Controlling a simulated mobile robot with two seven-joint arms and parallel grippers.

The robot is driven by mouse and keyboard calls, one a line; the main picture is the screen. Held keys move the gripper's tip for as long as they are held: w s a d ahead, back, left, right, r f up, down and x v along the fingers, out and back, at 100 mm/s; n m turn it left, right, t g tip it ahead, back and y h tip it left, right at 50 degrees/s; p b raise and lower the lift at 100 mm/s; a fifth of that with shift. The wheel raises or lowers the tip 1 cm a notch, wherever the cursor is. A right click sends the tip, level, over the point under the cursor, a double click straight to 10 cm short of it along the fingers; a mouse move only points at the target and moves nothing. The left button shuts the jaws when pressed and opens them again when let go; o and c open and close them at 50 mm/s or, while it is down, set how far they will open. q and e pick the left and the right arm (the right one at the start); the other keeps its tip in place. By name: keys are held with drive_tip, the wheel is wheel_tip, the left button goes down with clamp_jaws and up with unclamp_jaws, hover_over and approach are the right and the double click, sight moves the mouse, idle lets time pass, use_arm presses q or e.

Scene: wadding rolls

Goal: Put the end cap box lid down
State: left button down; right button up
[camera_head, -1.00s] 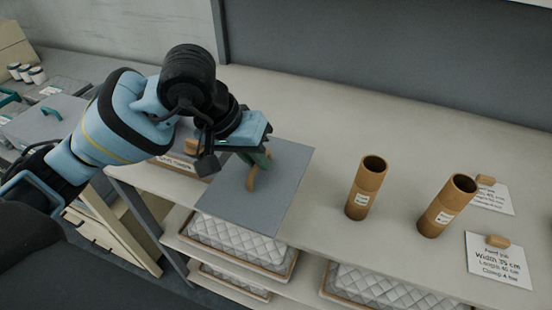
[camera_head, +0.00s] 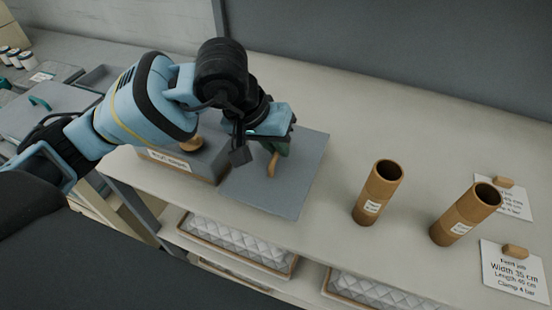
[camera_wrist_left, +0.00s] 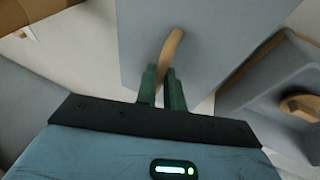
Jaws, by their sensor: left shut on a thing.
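The end cap box lid (camera_head: 303,178) is a flat grey panel with a curved tan handle (camera_head: 273,164). My left gripper (camera_head: 277,150) is shut on that handle. The lid is level, just right of the open grey end cap box (camera_head: 212,165), over the front of the table; I cannot tell if it touches the top. In the left wrist view the handle (camera_wrist_left: 171,48) sits between the green fingers (camera_wrist_left: 162,75), with the lid (camera_wrist_left: 215,35) beyond. The box (camera_wrist_left: 262,85) shows at right with a tan piece (camera_wrist_left: 297,104) inside. My right gripper is out of view.
Two brown tubes (camera_head: 377,195) (camera_head: 466,215) stand upright right of the lid. Cards (camera_head: 516,272) with tan blocks lie at the far right. The table (camera_head: 330,110) behind the lid is clear. Quilted rolls or pads (camera_head: 235,245) lie on the shelf below.

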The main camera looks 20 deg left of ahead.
sight(276, 161)
use_arm(q)
drive_tip(key=shift+f, duration=0.7)
wheel_tip(276, 161, down, 3)
drive_tip(key=shift+r, duration=0.1)
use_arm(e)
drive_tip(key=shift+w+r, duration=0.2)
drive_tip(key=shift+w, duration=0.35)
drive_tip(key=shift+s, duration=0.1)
use_arm(q)
drive_tip(key=shift+f, duration=0.2)
drive_tip(key=c, duration=1.5)
unclamp_jaws()
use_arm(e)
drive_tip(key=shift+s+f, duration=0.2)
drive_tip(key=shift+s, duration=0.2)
use_arm(q)
drive_tip(key=shift+r, duration=0.1)
